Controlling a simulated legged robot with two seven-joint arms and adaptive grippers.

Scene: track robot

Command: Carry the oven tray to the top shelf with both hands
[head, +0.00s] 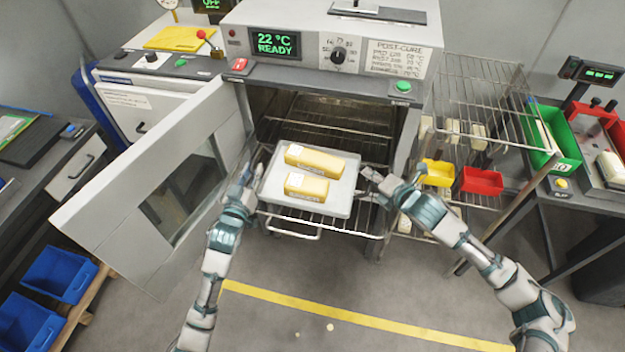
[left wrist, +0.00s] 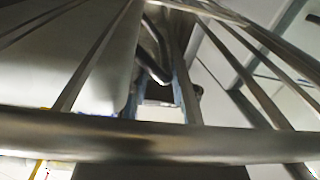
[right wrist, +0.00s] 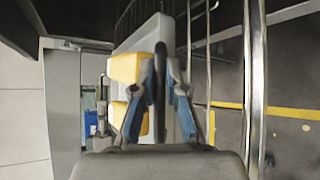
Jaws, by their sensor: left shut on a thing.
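The oven tray (head: 341,200) is a light grey tray bearing two yellow blocks (head: 315,160). It is at the oven's mouth, over a pulled-out wire rack (head: 325,222). My left gripper (head: 246,174) is at the tray's left side, shut on its edge; in the left wrist view rack bars partly hide the fingers (left wrist: 158,100). My right gripper (head: 367,181) is at the tray's right side. In the right wrist view its fingers (right wrist: 158,105) are apart, with a dark upright handle-like part between them; contact is unclear. A wire shelf unit (head: 480,90) stands right of the oven.
The oven door (head: 150,190) stands open on the left. The oven (head: 330,50) display reads 22 °C READY. Yellow (head: 437,173) and red bins (head: 482,180) sit on the shelf unit's lower level. The floor in front is clear, with a yellow line.

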